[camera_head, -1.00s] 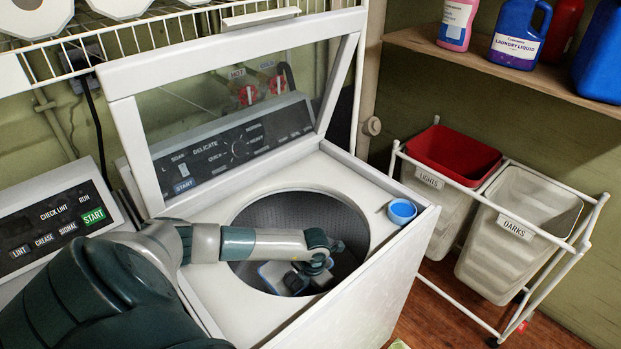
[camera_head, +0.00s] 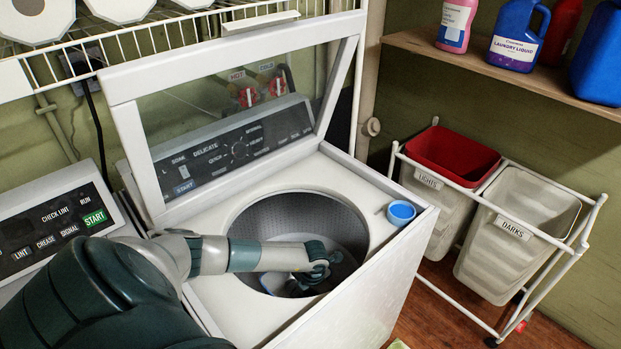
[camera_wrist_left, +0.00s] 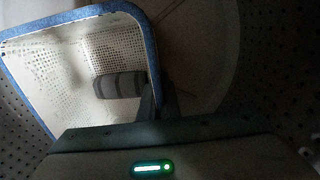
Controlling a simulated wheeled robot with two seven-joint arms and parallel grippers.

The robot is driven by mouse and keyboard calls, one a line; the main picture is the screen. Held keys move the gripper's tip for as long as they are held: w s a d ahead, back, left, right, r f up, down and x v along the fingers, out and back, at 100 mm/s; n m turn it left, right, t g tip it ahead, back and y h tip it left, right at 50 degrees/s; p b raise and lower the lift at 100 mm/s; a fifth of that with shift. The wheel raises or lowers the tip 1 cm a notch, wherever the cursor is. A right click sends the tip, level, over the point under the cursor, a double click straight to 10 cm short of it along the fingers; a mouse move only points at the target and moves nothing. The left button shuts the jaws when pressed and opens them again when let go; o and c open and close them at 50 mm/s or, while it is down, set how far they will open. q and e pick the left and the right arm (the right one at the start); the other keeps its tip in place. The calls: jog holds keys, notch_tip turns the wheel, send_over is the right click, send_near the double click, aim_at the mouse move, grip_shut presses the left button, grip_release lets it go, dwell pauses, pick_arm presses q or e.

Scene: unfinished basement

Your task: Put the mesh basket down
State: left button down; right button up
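The mesh basket (camera_wrist_left: 90,50), white with perforated walls and a blue rim, shows in the left wrist view, inside the dark perforated drum. A grey banded roll (camera_wrist_left: 120,85) lies in it. My left arm reaches down through the round opening of the top-loading washer (camera_head: 215,283). My left gripper (camera_wrist_left: 158,98) has its two fingers close together at the basket's right rim, one on each side, and appears shut on it. In the head view my left gripper (camera_head: 306,284) is low in the drum and mostly hides the basket. My right gripper is out of view.
The washer's glass lid (camera_head: 240,110) stands open behind the opening. A small blue cup (camera_head: 401,212) sits on the washer top at the right. A hamper rack with a red bin (camera_head: 455,155) and a pale bin (camera_head: 515,235) stands right. Detergent bottles (camera_head: 518,38) line a shelf.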

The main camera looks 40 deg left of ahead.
pick_arm(q)
jog(key=shift+f, duration=0.15)
jog(key=c, duration=2)
grip_release()
jog(key=shift+r, duration=0.25)
jog(key=r+b, duration=0.1)
jog(key=r, duration=0.3)
jog(key=r+b, duration=0.1)
jog(key=r, duration=0.3)
jog(key=r+b, duration=0.1)
jog(key=r, duration=0.2)
jog(key=shift+d+r, duration=0.3)
jog(key=shift+r, duration=0.1)
